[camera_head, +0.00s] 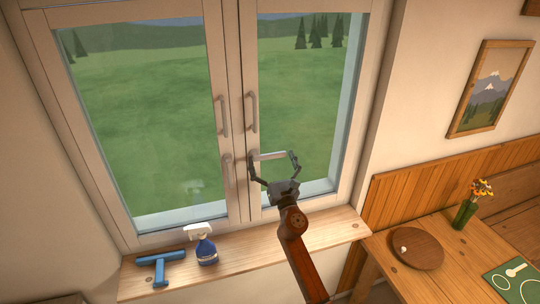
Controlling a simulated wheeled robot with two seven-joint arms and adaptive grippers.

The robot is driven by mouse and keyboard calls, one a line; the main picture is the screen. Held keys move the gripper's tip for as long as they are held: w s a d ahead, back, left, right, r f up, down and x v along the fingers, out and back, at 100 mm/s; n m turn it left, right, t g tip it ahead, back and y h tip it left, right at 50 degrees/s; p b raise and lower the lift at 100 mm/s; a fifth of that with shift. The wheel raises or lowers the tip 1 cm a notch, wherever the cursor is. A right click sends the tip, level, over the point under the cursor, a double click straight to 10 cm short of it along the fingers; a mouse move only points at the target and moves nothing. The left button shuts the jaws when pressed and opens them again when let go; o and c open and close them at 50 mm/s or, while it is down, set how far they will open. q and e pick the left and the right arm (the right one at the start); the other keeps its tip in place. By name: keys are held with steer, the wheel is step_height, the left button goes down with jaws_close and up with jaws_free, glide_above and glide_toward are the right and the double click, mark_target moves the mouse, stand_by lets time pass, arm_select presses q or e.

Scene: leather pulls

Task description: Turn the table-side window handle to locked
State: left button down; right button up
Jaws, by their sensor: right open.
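The table-side window handle (272,155) is on the right sash. Its lever lies about level and points right from its pivot on the middle frame. My right gripper (274,163) is open, with one finger by the pivot end and the other by the free end of the lever. I cannot tell whether either finger touches it. The other window handle (228,177), on the left sash, hangs straight down. Both sashes look closed. My left gripper is out of view.
Two upright pulls (222,116) (251,112) sit above the handles. On the wooden sill (320,230) are a blue squeegee (160,265) and a blue spray bottle (206,250). At right, a table (400,288) holds a round board (418,248) and a flower vase (465,212).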

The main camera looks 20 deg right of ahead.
steer(key=shift+w+r, duration=0.25)
steer(key=shift+w, duration=0.4)
steer(key=shift+c, duration=0.6)
steer(key=c, duration=1.3)
